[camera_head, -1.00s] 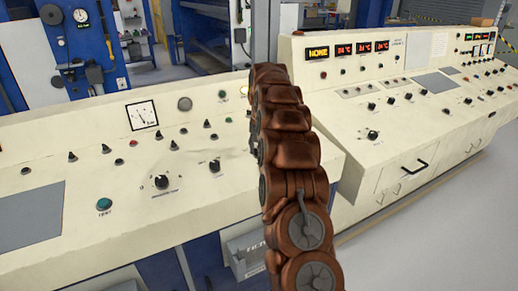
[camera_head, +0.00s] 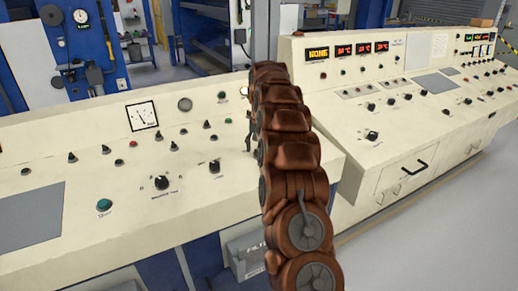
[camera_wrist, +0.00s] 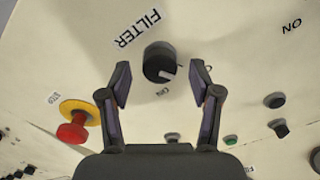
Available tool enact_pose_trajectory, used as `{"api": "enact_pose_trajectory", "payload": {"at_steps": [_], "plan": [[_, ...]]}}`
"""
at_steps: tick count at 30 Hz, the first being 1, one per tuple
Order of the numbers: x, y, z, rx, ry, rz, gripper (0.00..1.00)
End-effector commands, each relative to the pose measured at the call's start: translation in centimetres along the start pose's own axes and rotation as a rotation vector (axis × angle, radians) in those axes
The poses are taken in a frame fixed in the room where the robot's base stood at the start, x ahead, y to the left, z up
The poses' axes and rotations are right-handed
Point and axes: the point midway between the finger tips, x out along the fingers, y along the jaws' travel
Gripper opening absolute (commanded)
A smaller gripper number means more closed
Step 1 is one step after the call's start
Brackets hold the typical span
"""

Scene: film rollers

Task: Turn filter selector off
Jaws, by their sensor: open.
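The filter selector is a round black knob (camera_wrist: 160,62) on the cream panel in the wrist view, beside an upside-down FILTER label (camera_wrist: 138,29). Its pale pointer mark faces down and to the right in that view. A small label (camera_wrist: 163,91) sits just below the knob, too small to read surely. My gripper (camera_wrist: 160,72) is open, with one finger on each side of the knob. Gaps show between the fingers and the knob. In the head view my arm covers this part of the panel, and the selector cannot be made out there.
A red button on a yellow ring (camera_wrist: 73,122) stands left of my fingers in the wrist view. Small black knobs (camera_wrist: 275,100) and a green button (camera_wrist: 230,140) lie to the right. In the head view, a second console (camera_head: 385,85) with lit displays stands at right.

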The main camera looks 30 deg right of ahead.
Motion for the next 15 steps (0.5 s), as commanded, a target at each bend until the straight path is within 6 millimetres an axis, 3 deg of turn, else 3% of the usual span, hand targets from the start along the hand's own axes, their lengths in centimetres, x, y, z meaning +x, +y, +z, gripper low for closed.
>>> {"api": "enact_pose_trajectory", "payload": {"at_steps": [15], "plan": [[-6.0, 0.0, 0.0, 0.000, 0.001, 0.000, 0.64]]}}
